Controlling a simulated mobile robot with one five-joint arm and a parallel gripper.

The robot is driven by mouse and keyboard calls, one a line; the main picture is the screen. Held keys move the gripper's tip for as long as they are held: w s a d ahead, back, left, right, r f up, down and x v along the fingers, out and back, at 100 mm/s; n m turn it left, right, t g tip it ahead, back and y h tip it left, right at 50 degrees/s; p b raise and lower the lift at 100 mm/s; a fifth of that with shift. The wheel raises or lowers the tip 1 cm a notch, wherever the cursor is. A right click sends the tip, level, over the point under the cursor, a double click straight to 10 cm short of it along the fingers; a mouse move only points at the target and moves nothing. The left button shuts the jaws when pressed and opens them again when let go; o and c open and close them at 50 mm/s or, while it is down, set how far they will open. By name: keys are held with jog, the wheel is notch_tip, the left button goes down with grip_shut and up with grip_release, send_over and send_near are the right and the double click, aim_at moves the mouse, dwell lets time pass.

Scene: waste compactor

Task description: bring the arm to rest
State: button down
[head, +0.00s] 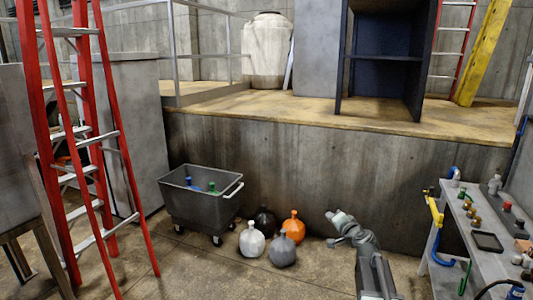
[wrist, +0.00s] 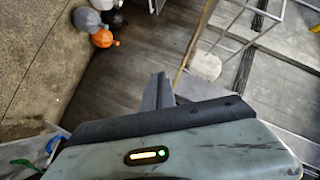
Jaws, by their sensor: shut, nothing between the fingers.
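My gripper (wrist: 158,80) shows in the wrist view with its fingers together and nothing between them. It points out over bare wall and floor, and no object touches it. In the head view my grey arm (head: 366,250) stands raised at the lower right, in front of the concrete wall. Which part of it is the gripper is hard to make out there.
Several bags, among them an orange one (head: 293,227) and a white one (head: 252,240), sit left of my arm beside a grey wheeled bin (head: 200,200). A cluttered workbench (head: 480,245) stands right. A red ladder (head: 90,140) stands left. Floor before the bags is clear.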

jog(key=s+a+f+n+g+y, duration=0.1)
jog(key=s+a+f+n+g, duration=0.35)
jog(key=a, duration=0.45)
jog(key=s+a+f+n+g+y, duration=0.1)
jog(key=s+a+f+n+g, duration=0.15)
jog(key=s+a+f, duration=0.45)
jog(key=s+d+f+n+g+h, duration=0.1)
jog(key=s+d+f+g+h, duration=0.1)
jog(key=s, duration=0.7)
jog(key=s+d+f+n+g+h, duration=0.1)
jog(key=s+d+f+g, duration=0.3)
jog(key=s, duration=0.6)
jog(key=shift+d+f+n+g+h, duration=0.15)
jog(key=shift+d+n+g+h, duration=0.15)
jog(key=shift+g+h, duration=0.6)
